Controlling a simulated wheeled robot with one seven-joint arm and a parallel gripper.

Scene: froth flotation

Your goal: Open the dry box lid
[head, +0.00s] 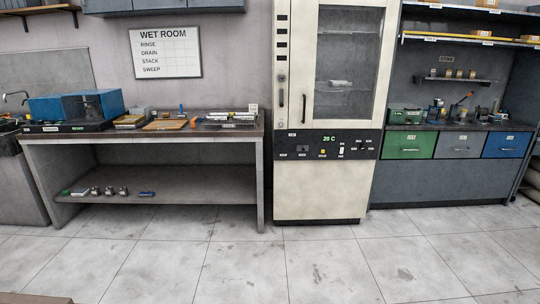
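I cannot tell for sure which thing is the dry box. On the left bench stands a blue box-like unit (58,108) with a second blue part beside it, closed as far as I can see. A tall cream cabinet (318,190) stands in the middle with a glass-panelled door (340,62), a black handle and a green "29 C" display. The door looks shut. My gripper is not in view.
The grey bench (140,140) carries trays and small tools; its low shelf (185,200) holds several small items. At the right, a workbench has green (408,146), grey (460,145) and blue (507,145) drawer fronts. The tiled floor (250,265) ahead is clear.

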